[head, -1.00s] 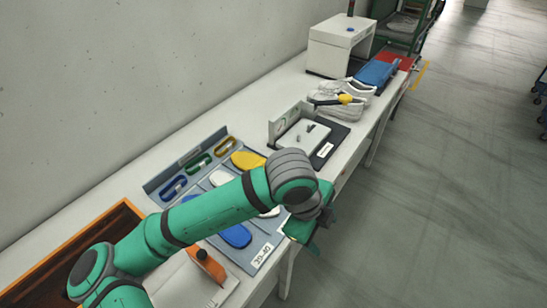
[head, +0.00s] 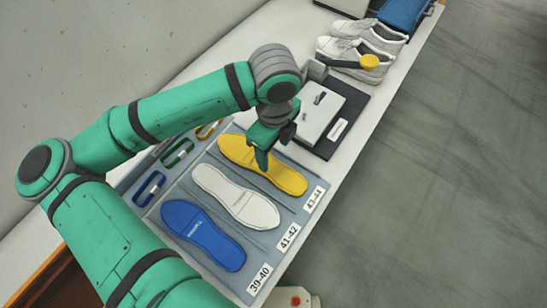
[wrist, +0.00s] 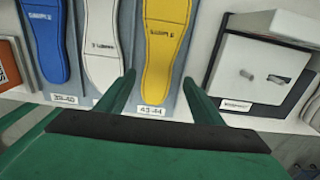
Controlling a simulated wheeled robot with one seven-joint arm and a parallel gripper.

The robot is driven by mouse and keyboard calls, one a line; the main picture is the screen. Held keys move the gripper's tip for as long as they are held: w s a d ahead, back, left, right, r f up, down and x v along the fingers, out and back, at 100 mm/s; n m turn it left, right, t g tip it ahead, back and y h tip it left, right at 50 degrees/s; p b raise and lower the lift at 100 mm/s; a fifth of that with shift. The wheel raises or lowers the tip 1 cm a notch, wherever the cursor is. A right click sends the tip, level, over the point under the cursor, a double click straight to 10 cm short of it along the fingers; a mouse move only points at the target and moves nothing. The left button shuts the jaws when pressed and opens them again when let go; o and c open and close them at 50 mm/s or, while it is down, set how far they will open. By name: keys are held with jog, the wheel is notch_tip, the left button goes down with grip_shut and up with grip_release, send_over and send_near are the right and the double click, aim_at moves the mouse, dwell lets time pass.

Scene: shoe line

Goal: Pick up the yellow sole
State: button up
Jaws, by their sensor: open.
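The yellow sole (head: 284,178) lies flat on a grey sorting board (head: 281,247), in the row labelled 43-44. My gripper (head: 262,162) points down over the middle of the yellow sole in the head view and hides part of it. In the wrist view the fingers (wrist: 153,92) are spread apart and empty. There the yellow sole (wrist: 165,45) runs up between and beyond them. I cannot tell the exact height of the fingertips above it.
A white sole (head: 236,196) and a blue sole (head: 203,235) lie beside the yellow one. A white box on a dark base (head: 325,150) stands close on its other side. White shoes (head: 360,52) and a yellow-headed tool (head: 369,62) are farther along the bench.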

aim_at(274, 169)
jog(key=f, duration=0.3)
jog(key=shift+s+f, duration=0.25)
jog(key=shift+f, duration=0.05)
jog(key=shift+s+d+f, duration=0.1)
jog(key=shift+d+f, duration=0.15)
jog(key=shift+f, duration=0.2)
jog(key=f, duration=0.4)
jog(key=shift+a+f, duration=0.2)
jog(key=shift+f, duration=0.2)
jog(key=shift+w, duration=0.2)
jog(key=c, duration=1)
